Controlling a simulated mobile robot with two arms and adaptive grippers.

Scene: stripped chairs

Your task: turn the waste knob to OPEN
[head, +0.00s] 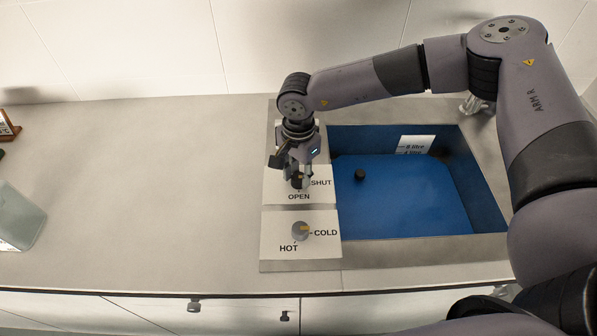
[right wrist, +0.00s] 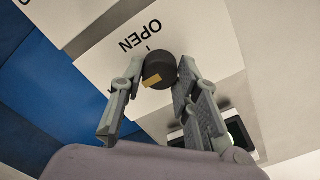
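The waste knob (head: 297,181) is small, round and dark, on a white panel with OPEN below it and SHUT to its right in the head view. In the right wrist view the knob (right wrist: 160,68) sits between my fingertips; its yellow mark faces lower left, away from the word OPEN. My right gripper (head: 299,172) comes down from above and partly hides the knob in the head view. In the right wrist view its fingers (right wrist: 161,66) stand at both sides of the knob and look closed on it. My left gripper is not in view.
A grey HOT/COLD knob (head: 299,231) sits just in front on a second panel. The blue basin (head: 405,200) with a dark drain plug (head: 360,174) lies to the right. A translucent container (head: 18,217) stands far left. The counter (head: 150,190) between is clear.

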